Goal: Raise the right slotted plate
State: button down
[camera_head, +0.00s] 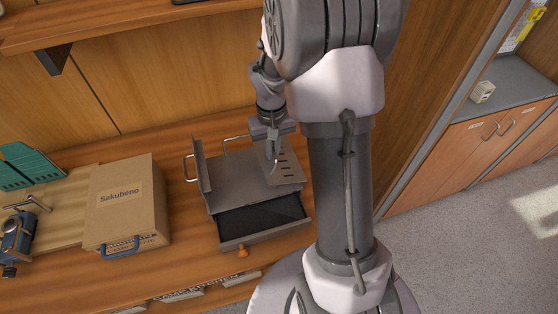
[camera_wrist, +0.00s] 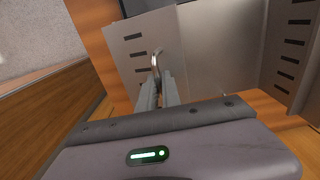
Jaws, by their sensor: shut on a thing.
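A grey metal unit (camera_head: 232,192) stands on the wooden counter. Its right slotted plate (camera_head: 287,168) lies flat or nearly flat over the top; it shows at the left in the wrist view (camera_wrist: 139,62). Its left slotted plate (camera_head: 202,166) stands up, seen at the right in the wrist view (camera_wrist: 290,45). My gripper (camera_head: 272,150) is over the right plate. In the wrist view, its fingers (camera_wrist: 158,88) are shut on the curved wire handle (camera_wrist: 156,60) of that plate. The fingertips are partly hidden in the head view.
A dark-lined drawer (camera_head: 240,243) with an orange knob sits pulled out at the unit's front. A wooden shelf (camera_head: 120,22) overhangs behind. A wooden panel (camera_head: 425,100) rises to the right.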

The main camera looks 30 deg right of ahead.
jog(key=shift+s+d+r+p, duration=0.25)
jog(key=shift+d+r+p, duration=0.35)
jog(key=shift+d+p, duration=0.05)
jog(key=shift+s+d, duration=0.1)
jog(key=shift+d, duration=0.15)
